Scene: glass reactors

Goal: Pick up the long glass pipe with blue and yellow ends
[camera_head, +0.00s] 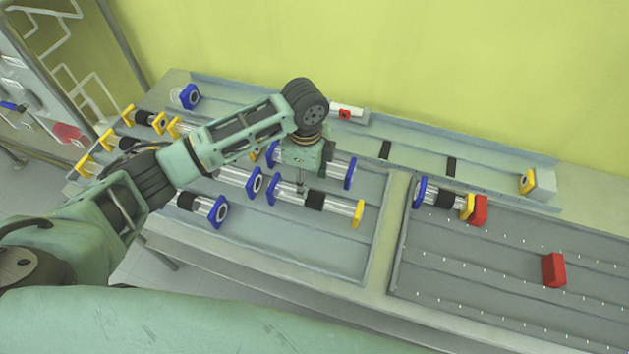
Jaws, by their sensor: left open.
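A long glass pipe (341,206) with a blue left end, a black middle band and a yellow right end lies in the left tray (335,256). My left gripper (300,187) points down over this pipe, just left of the black band, and is open. Its fingertips are small in the picture, and I cannot tell whether they touch the glass. My left arm comes in from the left and hides parts of the pipes behind it. My right gripper is not in view.
Other pipes with blue or yellow ends lie close by in the left tray, one with a blue end (350,173) just behind. A shorter blue-and-yellow pipe (444,199) lies on the right pegged board (450,265), touching a red block (481,211). Another red block (554,270) stands farther right.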

